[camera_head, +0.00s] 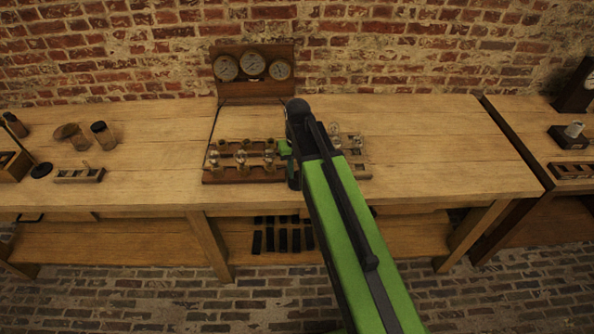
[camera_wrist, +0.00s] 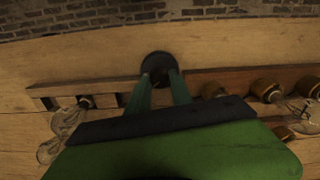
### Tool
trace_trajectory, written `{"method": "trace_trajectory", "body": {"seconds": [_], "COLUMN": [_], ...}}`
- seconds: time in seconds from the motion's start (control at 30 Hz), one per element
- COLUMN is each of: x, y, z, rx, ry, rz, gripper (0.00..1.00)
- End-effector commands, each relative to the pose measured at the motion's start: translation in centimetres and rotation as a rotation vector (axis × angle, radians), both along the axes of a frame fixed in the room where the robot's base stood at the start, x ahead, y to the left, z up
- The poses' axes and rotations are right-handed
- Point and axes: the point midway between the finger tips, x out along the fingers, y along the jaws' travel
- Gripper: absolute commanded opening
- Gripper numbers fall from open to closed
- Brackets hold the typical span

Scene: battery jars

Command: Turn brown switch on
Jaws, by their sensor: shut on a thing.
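A wooden board with several glass bulbs (camera_head: 240,175) stands on the bench, and part of it lies behind my arm. My gripper (camera_head: 290,150) is at the board, between its left and right bulbs. In the wrist view my gripper's two green fingers (camera_wrist: 160,85) come together at a dark round knob-like thing (camera_wrist: 158,62). They are shut on it, at the edge of a wooden strip (camera_wrist: 215,78). I cannot tell whether this dark thing is the brown switch. No other brown switch can be made out clearly.
A panel with three round gauges (camera_head: 253,72) stands behind the board against the brick wall. Jars (camera_head: 103,135) and a small wooden rack (camera_head: 79,175) are at the left. Brass-coloured sockets (camera_wrist: 267,89) lie beside my gripper. The bench (camera_head: 440,150) is clear at the right.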

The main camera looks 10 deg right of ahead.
Motion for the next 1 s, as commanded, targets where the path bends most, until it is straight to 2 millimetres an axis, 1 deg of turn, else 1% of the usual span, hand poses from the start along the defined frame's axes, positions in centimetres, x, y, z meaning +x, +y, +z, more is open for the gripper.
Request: {"method": "trace_trajectory", "body": {"seconds": [0.2, 0.5, 0.7, 1.0], "x": [0.00, -0.02, -0.03, -0.04], "y": [0.03, -0.02, -0.04, -0.06], "z": [-0.01, -0.01, -0.01, -0.01], "rx": [0.002, 0.002, 0.002, 0.002], "ry": [0.000, 0.000, 0.000, 0.000], "rz": [-0.202, -0.437, -0.541, -0.611], "gripper": [0.00, 0.00, 0.00, 0.00]}}
